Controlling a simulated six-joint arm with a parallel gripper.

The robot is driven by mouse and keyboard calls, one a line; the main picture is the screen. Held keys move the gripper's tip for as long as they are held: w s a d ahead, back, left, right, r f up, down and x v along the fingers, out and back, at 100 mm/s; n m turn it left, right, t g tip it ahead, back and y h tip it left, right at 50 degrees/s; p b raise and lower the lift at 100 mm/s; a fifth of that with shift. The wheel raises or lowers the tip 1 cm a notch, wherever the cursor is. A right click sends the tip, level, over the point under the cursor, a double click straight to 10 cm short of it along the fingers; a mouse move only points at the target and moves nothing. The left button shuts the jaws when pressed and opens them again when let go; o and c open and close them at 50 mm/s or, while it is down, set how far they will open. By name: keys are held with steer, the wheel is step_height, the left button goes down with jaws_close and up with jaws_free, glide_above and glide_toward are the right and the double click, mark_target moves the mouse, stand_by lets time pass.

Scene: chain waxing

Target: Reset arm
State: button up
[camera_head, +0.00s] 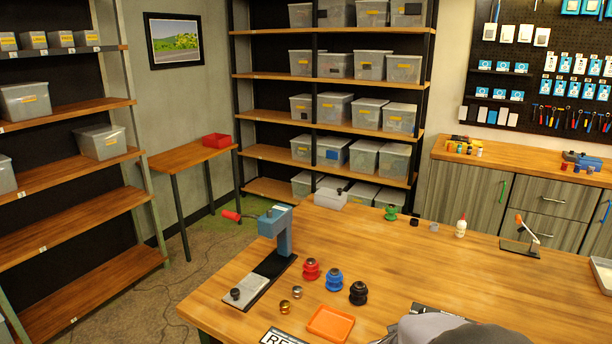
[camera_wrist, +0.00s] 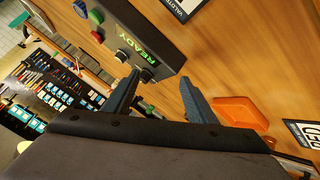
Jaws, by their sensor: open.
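My gripper (camera_wrist: 160,97) shows in the wrist view with its two blue-grey fingers apart and nothing between them. Its fingers do not show in the head view; only a grey part of my arm shows at the bottom edge, over the wooden table (camera_head: 420,268). In the wrist view a dark control box (camera_wrist: 130,40) with coloured buttons and a green READY display lies beyond the left finger. An orange tray (camera_wrist: 240,112) is beyond the right finger. The same tray lies near the table front in the head view (camera_head: 331,323).
A blue press (camera_head: 275,232) with a red handle stands at the table's left. Red (camera_head: 311,269), blue (camera_head: 334,281) and black (camera_head: 358,293) spools stand in a row beside two small metal pieces. A white bottle (camera_head: 461,228) and a clear bin (camera_head: 331,197) are farther back. The table's middle right is clear.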

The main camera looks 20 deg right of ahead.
steer(key=w+a+y, duration=0.1)
steer(key=a, duration=0.2)
steer(key=w+a+f+n+y, duration=0.1)
steer(key=a, duration=0.2)
steer(key=w+a+f+n+t+y, duration=0.1)
steer(key=a+y, duration=0.1)
steer(key=a, duration=0.1)
steer(key=shift+a, duration=0.4)
steer(key=s+a+f+n+g+y, duration=0.1)
steer(key=a+y, duration=0.1)
steer(key=a, duration=0.3)
steer(key=s+a+f+n+y, duration=0.1)
steer(key=s+a+n+y, duration=0.1)
steer(key=a, duration=0.3)
steer(key=s+a+f+m+g+b, duration=0.2)
steer(key=s+g, duration=0.4)
steer(key=s, duration=0.7)
step_height(320, 180, down, 2)
steer(key=shift+a+f+g, duration=0.1)
steer(key=shift+a+g, duration=0.2)
steer(key=shift+a, duration=0.25)
step_height(320, 180, down, 2)
steer(key=shift+f+b, duration=0.1)
steer(key=shift+b, duration=1.05)
